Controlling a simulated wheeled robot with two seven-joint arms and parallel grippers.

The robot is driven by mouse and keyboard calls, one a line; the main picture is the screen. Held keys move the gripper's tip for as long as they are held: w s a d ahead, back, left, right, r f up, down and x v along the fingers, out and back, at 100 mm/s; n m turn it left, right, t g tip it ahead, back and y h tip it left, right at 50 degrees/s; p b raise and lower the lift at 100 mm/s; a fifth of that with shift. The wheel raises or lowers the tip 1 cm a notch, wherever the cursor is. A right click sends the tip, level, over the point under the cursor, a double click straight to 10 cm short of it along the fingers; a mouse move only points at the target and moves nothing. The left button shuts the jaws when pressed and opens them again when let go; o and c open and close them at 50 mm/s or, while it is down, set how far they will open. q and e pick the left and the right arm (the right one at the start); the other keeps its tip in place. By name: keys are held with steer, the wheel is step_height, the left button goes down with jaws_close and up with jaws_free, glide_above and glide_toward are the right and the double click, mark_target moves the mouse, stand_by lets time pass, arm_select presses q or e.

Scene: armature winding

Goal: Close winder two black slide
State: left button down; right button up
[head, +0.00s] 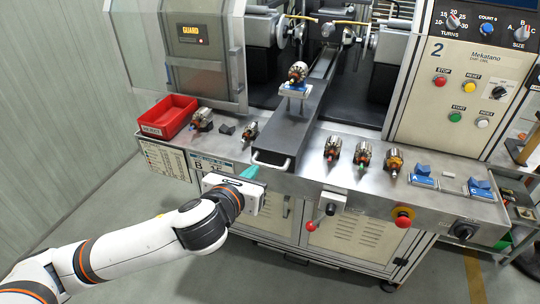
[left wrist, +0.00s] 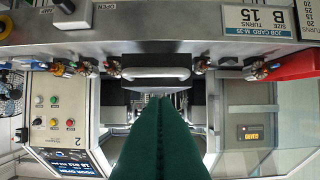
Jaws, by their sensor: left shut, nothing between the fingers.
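The black slide (head: 285,125) of winder two is drawn out toward the front edge of the steel bench. Its silver handle (head: 270,161) is at the near end and also shows in the left wrist view (left wrist: 155,73). A copper-wound armature (head: 298,71) sits on a blue holder (head: 296,89) on top of the slide. My left gripper (head: 250,172) has teal fingers, pressed together and empty, just left of and near the handle. In the left wrist view the green fingers (left wrist: 158,108) point at the handle. I cannot tell whether they touch it. My right gripper is not in view.
A red bin (head: 168,116) and several armatures (head: 332,149) lie on the bench at both sides of the slide. Blue holders (head: 422,177) stand at the right. A red-knobbed lever (head: 325,207) and a red stop button (head: 403,217) stick out at the front.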

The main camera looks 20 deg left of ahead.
mark_target(271, 152)
arm_select(q)
steer(key=p+x, duration=0.1)
steer(key=x, duration=0.9)
steer(key=shift+s+p, duration=0.1)
steer(key=shift+p, duration=0.25)
